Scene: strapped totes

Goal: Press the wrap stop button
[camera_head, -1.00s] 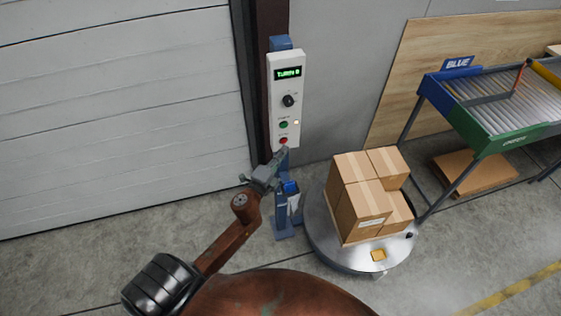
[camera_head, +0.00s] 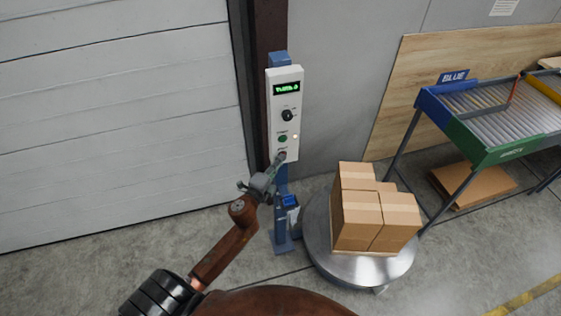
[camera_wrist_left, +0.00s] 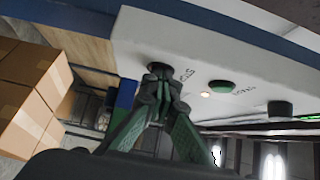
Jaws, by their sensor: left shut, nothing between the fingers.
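The white control panel (camera_head: 285,96) stands on a blue post, with a lit green display at its top. Its stop button (camera_head: 283,153) is the lowest control and is partly covered by my left fingertips. The green button (camera_head: 282,139) sits just above it. My left gripper (camera_head: 278,162) is shut and empty, its tips at the stop button. In the left wrist view the shut fingertips (camera_wrist_left: 159,71) overlap the dark round stop button (camera_wrist_left: 161,65); whether they touch it I cannot tell. The green button (camera_wrist_left: 222,85) is clear of them. My right gripper is not in view.
A round turntable (camera_head: 350,268) with stacked cardboard boxes (camera_head: 366,218) stands right of the post. A roller conveyor (camera_head: 490,110) is farther right. A white ribbed door (camera_head: 110,100) fills the left. A black knob (camera_head: 288,115) is on the panel.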

